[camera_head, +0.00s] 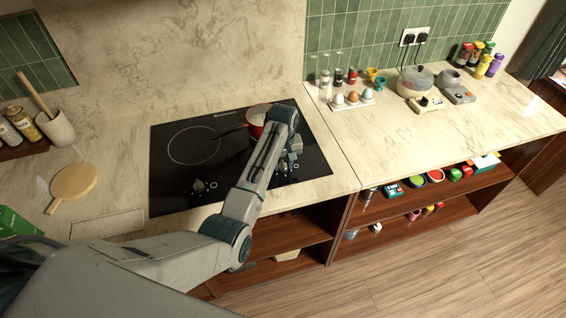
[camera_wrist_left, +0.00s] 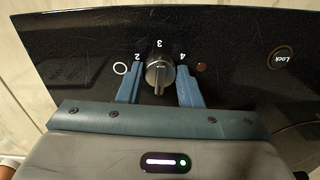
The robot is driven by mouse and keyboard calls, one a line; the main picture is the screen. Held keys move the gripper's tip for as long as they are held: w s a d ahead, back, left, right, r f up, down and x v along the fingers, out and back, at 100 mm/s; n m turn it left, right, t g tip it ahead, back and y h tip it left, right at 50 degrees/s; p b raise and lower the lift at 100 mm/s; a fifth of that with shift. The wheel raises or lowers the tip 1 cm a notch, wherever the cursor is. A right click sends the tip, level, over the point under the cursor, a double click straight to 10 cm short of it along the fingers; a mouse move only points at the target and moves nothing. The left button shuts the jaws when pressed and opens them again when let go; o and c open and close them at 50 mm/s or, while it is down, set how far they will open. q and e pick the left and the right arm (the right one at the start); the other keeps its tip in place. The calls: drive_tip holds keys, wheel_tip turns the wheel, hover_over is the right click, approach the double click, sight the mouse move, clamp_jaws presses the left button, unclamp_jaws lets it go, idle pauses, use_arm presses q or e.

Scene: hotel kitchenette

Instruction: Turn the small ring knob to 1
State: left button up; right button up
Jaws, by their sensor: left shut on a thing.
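The black hob (camera_head: 165,185) is set in the counter. Its right front knob (camera_wrist_left: 161,74) is dark and metallic in the left wrist view, with 2, 3 and 4 printed around its far side. A narrow ridge or mark on the knob shows toward the near side; its exact reading is hard to tell. My left gripper (camera_wrist_left: 158,84) is shut on this knob, one blue finger on each side. In the head view my left gripper (camera_head: 291,160) is over the hob's right front and hides most of the knob. My right gripper is not in view.
A pot (camera_head: 257,118) stands on the hob behind my left arm. Another knob (camera_head: 199,186) is at the left front. An egg tray (camera_head: 352,101) sits right of the hob.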

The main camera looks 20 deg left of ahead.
use_arm(q)
drive_tip(key=m, duration=0.5)
drive_tip(key=shift+r, duration=0.1)
drive_tip(key=m, duration=0.5)
drive_tip(key=shift+w+m, duration=0.1)
drive_tip(key=shift+m, duration=0.2)
idle(0.3)
drive_tip(key=o, duration=1)
